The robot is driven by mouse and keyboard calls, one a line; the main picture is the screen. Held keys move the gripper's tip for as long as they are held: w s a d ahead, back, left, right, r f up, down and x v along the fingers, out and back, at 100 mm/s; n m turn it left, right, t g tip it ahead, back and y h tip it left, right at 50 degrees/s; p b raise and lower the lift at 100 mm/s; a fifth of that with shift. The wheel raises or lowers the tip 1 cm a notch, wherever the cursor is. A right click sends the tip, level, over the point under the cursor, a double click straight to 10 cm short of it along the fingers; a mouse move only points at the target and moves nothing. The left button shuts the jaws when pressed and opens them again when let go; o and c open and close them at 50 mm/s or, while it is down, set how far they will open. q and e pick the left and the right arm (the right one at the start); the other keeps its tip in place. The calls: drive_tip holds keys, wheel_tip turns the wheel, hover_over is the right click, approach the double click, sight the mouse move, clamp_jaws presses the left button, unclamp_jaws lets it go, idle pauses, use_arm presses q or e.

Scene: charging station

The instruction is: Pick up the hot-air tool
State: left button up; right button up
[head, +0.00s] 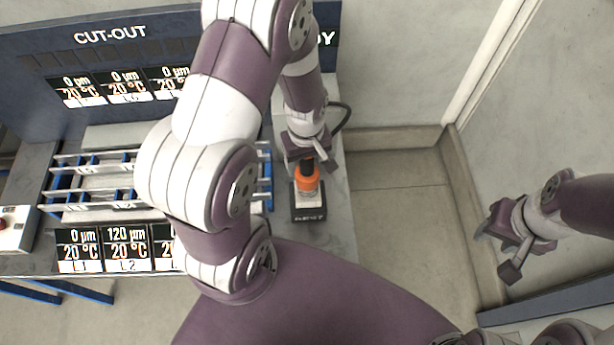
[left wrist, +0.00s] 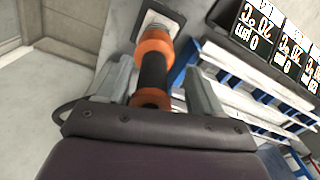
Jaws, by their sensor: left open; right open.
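The hot-air tool (head: 307,183) is orange with a black grip and stands upright in a dark block-shaped holder (head: 309,213) near the right end of the bench. My left gripper (head: 306,160) is open at the tool. In the left wrist view the tool's black grip (left wrist: 153,75) lies between the two open fingers, with orange parts above and below it. A gap shows beside the fingers; I cannot tell whether either touches. The holder's pale base (left wrist: 158,22) shows beyond the tool. My right gripper (head: 510,240) is open and empty, off to the right above the floor.
A rack with white rails and blue supports (head: 95,185) stands on the bench left of the tool, partly hidden by my left arm. Display panels (head: 122,250) line its front and back. A red-buttoned box (head: 14,226) is at far left. Floor right of the bench is clear.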

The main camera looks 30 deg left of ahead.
use_arm(q)
drive_tip(key=w+f, duration=0.2)
drive_tip(key=shift+w+a+f, duration=0.15)
drive_tip(key=shift+w+f, duration=0.05)
drive_tip(key=shift+f, duration=0.1)
drive_tip(key=shift+s+r, duration=0.1)
drive_tip(key=shift+s, duration=0.15)
drive_tip(key=shift+s+r, duration=0.35)
drive_tip(key=shift+s, duration=0.5)
drive_tip(key=c, duration=1)
drive_tip(key=shift+w+f, duration=0.15)
drive_tip(key=shift+w, duration=0.3)
clamp_jaws()
drive_tip(key=shift+s, duration=0.2)
use_arm(e)
drive_tip(key=shift+w+r, duration=0.1)
drive_tip(key=shift+w, duration=0.25)
